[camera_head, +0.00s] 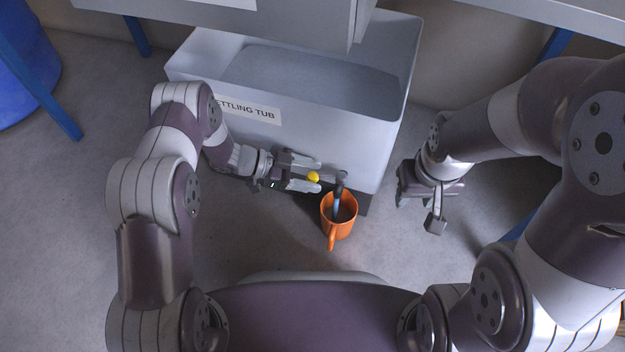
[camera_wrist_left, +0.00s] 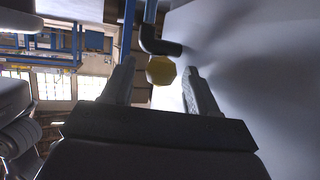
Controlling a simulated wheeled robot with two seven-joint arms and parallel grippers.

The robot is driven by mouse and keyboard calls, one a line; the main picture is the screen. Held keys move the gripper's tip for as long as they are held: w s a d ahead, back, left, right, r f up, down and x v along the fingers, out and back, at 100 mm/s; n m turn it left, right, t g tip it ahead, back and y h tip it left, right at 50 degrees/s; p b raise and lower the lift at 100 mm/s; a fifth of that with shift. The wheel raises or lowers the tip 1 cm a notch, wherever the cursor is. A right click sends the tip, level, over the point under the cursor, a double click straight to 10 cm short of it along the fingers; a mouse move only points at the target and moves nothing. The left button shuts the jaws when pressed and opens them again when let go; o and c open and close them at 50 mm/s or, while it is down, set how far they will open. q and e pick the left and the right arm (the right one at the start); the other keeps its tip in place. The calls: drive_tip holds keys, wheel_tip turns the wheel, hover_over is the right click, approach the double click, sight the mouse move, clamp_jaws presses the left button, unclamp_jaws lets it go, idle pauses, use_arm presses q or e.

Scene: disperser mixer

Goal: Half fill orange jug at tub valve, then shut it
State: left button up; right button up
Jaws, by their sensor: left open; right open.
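The orange jug (camera_head: 341,222) stands upright under the spout (camera_head: 339,184) of the white settling tub (camera_head: 375,140). A pale blue stream runs from the spout into the jug; the level inside is hard to tell. The yellow valve knob (camera_head: 313,176) sits beside the spout. My left gripper (camera_head: 305,174) is open, with its fingers on either side of the knob; I cannot tell whether they touch it. In the left wrist view the knob (camera_wrist_left: 161,70) shows between the two fingertips. My right gripper (camera_head: 418,208) is open and empty, right of the tub and apart from the jug.
A grey cabinet (camera_head: 290,25) overhangs the back of the tub. A blue barrel (camera_head: 22,65) stands at the far left, near blue table legs (camera_head: 50,92). The grey floor (camera_head: 265,235) left of the jug is clear.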

use_arm(q)
drive_tip(key=shift+d+f, duration=0.1)
drive_tip(key=shift+d, duration=0.35)
clamp_jaws()
drive_tip(key=shift+w+m+g, duration=0.4)
drive_tip(key=shift+m+g, duration=0.2)
drive_tip(key=shift+g, duration=0.1)
unclamp_jaws()
